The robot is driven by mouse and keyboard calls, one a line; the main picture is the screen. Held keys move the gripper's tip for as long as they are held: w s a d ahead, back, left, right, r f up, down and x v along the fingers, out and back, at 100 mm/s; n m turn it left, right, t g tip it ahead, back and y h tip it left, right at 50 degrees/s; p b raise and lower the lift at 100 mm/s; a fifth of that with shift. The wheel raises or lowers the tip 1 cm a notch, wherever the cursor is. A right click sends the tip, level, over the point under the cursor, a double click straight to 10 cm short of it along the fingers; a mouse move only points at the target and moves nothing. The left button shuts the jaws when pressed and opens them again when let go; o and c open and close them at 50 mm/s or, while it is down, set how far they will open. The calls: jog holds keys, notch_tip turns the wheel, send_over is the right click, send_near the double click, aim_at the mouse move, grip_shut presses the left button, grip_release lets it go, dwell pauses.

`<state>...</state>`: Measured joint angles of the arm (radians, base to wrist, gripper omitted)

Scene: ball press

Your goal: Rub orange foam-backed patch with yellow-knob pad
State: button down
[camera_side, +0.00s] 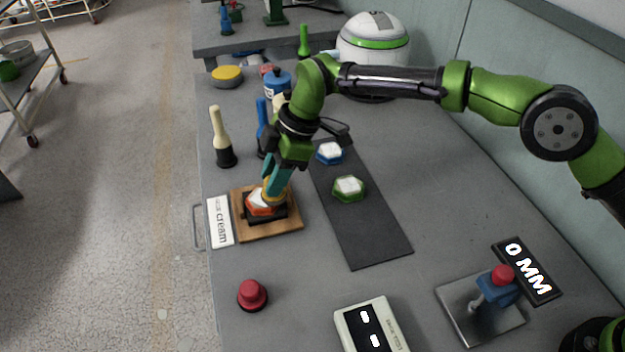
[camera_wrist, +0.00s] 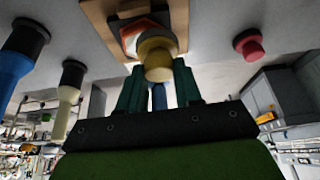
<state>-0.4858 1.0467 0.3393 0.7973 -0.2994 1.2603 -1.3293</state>
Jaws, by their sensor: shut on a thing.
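My gripper (camera_side: 274,186) points down over the wooden board (camera_side: 285,230) and is shut on the yellow knob (camera_side: 269,195) of the pad. In the wrist view, the yellow knob (camera_wrist: 157,58) sits between the fingertips. The orange patch (camera_side: 258,209) lies on a black block on the board, right under the knob. Its orange and white surface also shows in the wrist view (camera_wrist: 131,40). The pad's underside is hidden, so I cannot tell whether it touches the patch.
A dark mat (camera_side: 365,232) to the right holds a green hexagonal piece (camera_side: 348,189) and a blue one (camera_side: 330,152). A red button (camera_side: 252,294) stands in front. A cream-handled tool (camera_side: 219,135) and a blue one (camera_side: 262,128) stand behind.

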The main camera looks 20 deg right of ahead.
aim_at(284, 199)
jog(key=shift+f, duration=1.05)
jog(key=shift+w+a, duration=1.05)
jog(key=shift+s+d+r, duration=0.1)
jog(key=shift+s+d, duration=0.25)
jog(key=shift+d, duration=0.05)
jog(key=shift+s+d, duration=1.75)
jog(key=shift+s, duration=0.05)
jog(key=shift+r, duration=2.85)
jog(key=shift+r, duration=0.15)
